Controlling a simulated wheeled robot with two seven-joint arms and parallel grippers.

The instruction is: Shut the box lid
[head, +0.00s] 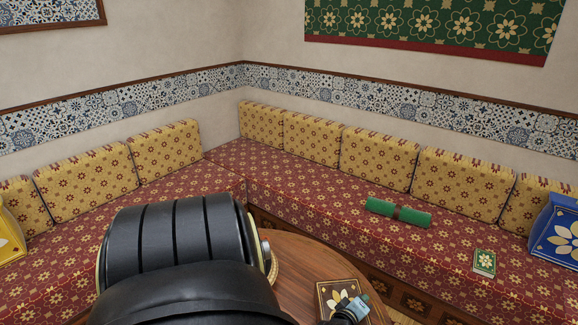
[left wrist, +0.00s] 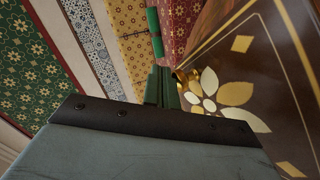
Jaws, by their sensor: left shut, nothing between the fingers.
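The box (head: 326,292), dark brown with gold lines and a pale flower pattern, is on the round wooden table at the bottom of the head view. Its patterned face fills the right of the left wrist view (left wrist: 240,92). My left gripper (head: 361,300) is shut and empty, in front of that face in the head view. Its fingers (left wrist: 163,88) show at the middle of the wrist view, close beside the patterned face; I cannot tell whether they touch it. My arm hides part of the table, and the lid's angle is unclear. My right gripper is not in view.
The wooden table (head: 300,262) has bare room behind the box. A red patterned corner sofa (head: 320,195) runs behind it. On its seat lie green rolls (head: 381,206) and a small green book (head: 484,262). A blue box (head: 556,232) stands at the right.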

